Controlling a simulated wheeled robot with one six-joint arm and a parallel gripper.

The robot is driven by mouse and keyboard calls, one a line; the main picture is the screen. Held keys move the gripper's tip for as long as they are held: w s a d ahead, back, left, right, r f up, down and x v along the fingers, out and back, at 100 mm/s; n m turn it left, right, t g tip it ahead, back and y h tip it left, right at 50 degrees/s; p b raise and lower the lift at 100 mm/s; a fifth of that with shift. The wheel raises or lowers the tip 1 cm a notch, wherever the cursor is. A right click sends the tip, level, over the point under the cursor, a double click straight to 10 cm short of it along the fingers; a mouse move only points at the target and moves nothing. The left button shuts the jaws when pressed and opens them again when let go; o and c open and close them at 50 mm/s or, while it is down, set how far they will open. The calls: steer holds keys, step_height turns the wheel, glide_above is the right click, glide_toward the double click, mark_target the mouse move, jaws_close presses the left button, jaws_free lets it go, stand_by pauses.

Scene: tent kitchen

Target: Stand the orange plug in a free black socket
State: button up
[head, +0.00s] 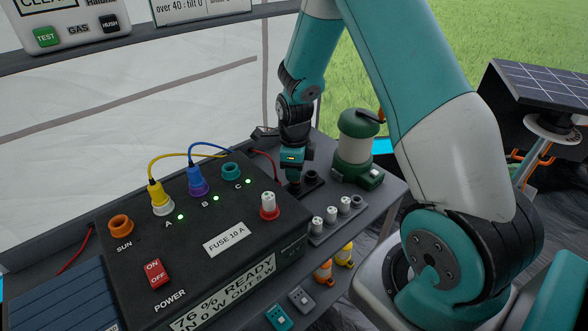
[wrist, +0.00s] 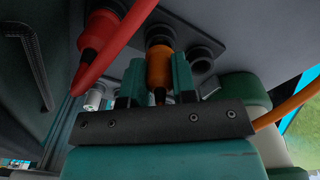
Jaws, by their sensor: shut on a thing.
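My gripper (wrist: 159,82) is shut on the orange plug (wrist: 160,66), one teal finger on each side. The plug's far end is at a black socket (wrist: 162,34) in the middle of a dark socket strip. I cannot tell how deep it sits. A red plug (wrist: 100,28) stands in the socket on one side, and an empty black socket (wrist: 203,62) is on the other. In the head view my gripper (head: 293,186) points down at the strip behind the power box, beside an empty black socket (head: 311,177). The orange plug is hidden there.
A green lantern (head: 357,140) stands close on the right. A rack of white fuses (head: 332,215) is in front. An orange cable (wrist: 285,111) shows at right.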

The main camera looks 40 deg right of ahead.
steer(key=shift+f+b, duration=0.35)
steer(key=shift+f, duration=0.25)
steer(key=o, duration=1)
steer(key=shift+r, duration=0.1)
step_height(320, 180, up, 17)
steer(key=shift+p, duration=0.4)
steer(key=shift+r, duration=0.15)
steer(key=s+a+r+n+y+p, duration=0.2)
steer(key=s+a+r+n, duration=0.3)
steer(key=s+a+n, duration=0.6)
steer(key=s+a+r+n+y+p, duration=0.2)
steer(key=s+a+r+n, duration=0.4)
steer(key=n, duration=1.8)
steer(key=s+a, duration=0.5)
steer(key=shift+s+a+r, duration=0.15)
steer(key=shift+a+r, duration=0.1)
steer(key=shift+a, duration=0.05)
